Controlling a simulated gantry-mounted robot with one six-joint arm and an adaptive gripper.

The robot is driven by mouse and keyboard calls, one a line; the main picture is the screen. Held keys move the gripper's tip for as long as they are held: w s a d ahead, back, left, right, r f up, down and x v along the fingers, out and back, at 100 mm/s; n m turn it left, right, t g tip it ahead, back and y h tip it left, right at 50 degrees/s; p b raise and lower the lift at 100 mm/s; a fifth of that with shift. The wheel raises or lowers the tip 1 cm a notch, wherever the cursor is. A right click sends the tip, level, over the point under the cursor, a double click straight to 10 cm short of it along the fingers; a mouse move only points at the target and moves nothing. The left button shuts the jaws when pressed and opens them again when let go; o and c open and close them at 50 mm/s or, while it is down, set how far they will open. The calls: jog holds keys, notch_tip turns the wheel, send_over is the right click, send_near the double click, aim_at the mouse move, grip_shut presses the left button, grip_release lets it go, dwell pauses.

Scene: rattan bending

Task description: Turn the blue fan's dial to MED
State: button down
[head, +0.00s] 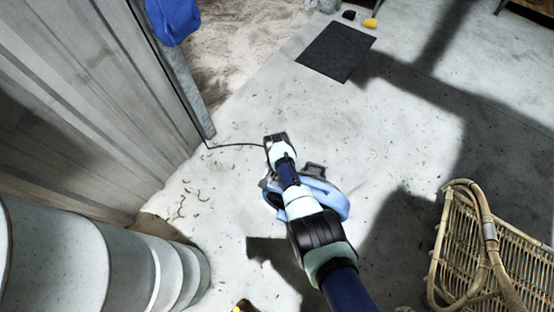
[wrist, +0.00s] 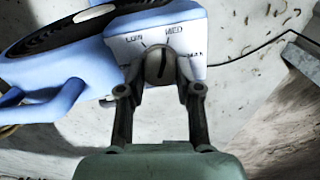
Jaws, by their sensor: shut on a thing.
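The blue fan (head: 334,201) stands on the pale floor, partly hidden under my arm in the head view. In the wrist view its blue body and dark round grille (wrist: 75,28) fill the upper left. Its white panel (wrist: 125,46) reads LOW at left and MED at top; a third label at right is partly covered. My gripper (wrist: 160,70) is shut on the grey dial (wrist: 158,63), one finger on each side. The dial's dark mark stands nearly upright, leaning slightly right, its upper end toward MED; I cannot tell whether it lines up exactly.
A black cord (head: 236,145) runs left from the fan to a metal post. A rattan chair (head: 462,250) stands at lower right, and large pale cylinders (head: 130,268) at lower left. A dark mat (head: 337,51) lies farther back. The floor between is mostly clear.

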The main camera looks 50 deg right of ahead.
jog(key=shift+m, duration=0.6)
jog(key=c, duration=0.8)
grip_release()
notch_tip(320, 180, up, 12)
